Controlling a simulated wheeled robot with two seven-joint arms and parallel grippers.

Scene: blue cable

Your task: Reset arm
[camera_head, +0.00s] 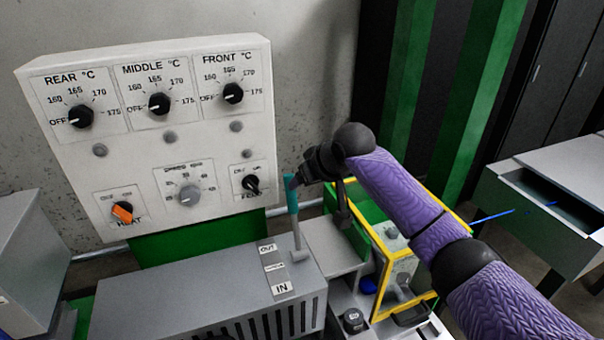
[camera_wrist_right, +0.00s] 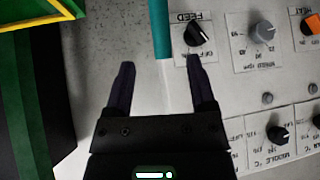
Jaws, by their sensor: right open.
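My right arm (camera_head: 400,190) comes in from the right in the head view. Its gripper (camera_head: 297,180) is beside the upper end of a lever with a teal handle (camera_head: 291,195). In the right wrist view the two dark fingers (camera_wrist_right: 160,68) are spread apart. The teal handle (camera_wrist_right: 162,30) and its pale rod show between and beyond them, and I cannot tell if they touch. The lever stands nearly upright by the OUT and IN plate (camera_head: 274,267) on the grey machine. My left gripper is in neither view.
A white control panel (camera_head: 150,140) with several knobs stands behind the lever. The black FEED knob (camera_head: 251,184) is close to my right gripper. A yellow-framed box (camera_head: 400,270) lies below my right arm. A grey table (camera_head: 560,165) with a blue cable (camera_head: 493,216) is at right.

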